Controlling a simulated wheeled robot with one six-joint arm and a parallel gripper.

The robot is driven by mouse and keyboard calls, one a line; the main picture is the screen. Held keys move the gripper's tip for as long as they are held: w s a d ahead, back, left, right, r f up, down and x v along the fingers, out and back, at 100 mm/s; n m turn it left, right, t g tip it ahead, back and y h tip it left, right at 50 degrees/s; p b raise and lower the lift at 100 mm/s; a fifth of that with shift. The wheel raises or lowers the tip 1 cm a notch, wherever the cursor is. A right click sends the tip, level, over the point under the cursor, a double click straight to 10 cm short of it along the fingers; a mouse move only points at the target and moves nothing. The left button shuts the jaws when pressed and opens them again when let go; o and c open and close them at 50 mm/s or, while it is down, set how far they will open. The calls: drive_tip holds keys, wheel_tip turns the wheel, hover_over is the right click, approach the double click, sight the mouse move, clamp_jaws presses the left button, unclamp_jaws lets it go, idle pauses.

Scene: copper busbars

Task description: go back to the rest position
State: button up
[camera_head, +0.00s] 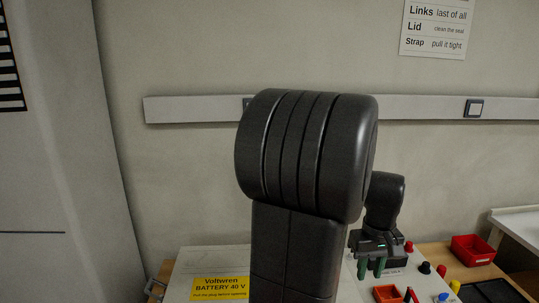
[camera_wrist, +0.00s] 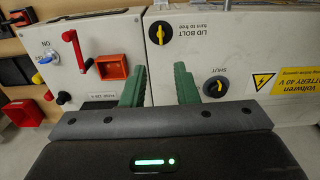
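My gripper (camera_head: 371,267) is at the right of my arm in the head view, above the battery box's panel side. In the wrist view my gripper (camera_wrist: 160,84) shows its two green fingers apart, with nothing between them. The battery box (camera_head: 205,262) has a pale lid with a yellow "Voltwren BATTERY 40 V" label (camera_head: 220,288). My arm hides much of the box in the head view. In the wrist view the lid bolt knob (camera_wrist: 159,33) and a second knob marked SHUT (camera_wrist: 215,87) lie beyond the fingers.
The wrist view shows a red handle (camera_wrist: 75,50) and a red square socket (camera_wrist: 112,67) on a pale panel left of the fingers. A red bin (camera_head: 473,249) stands on the wooden bench at right. A wall rail (camera_head: 420,107) runs behind my arm.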

wheel_tip(320, 180, down, 13)
drive_tip(key=shift+b, duration=0.4)
drive_tip(key=shift+f, duration=0.3)
drive_tip(key=m, duration=0.4)
drive_tip(key=shift+r, duration=0.1)
drive_tip(key=m, duration=0.9)
drive_tip(key=shift+m, duration=2.5)
drive_tip(key=shift+s, duration=0.1)
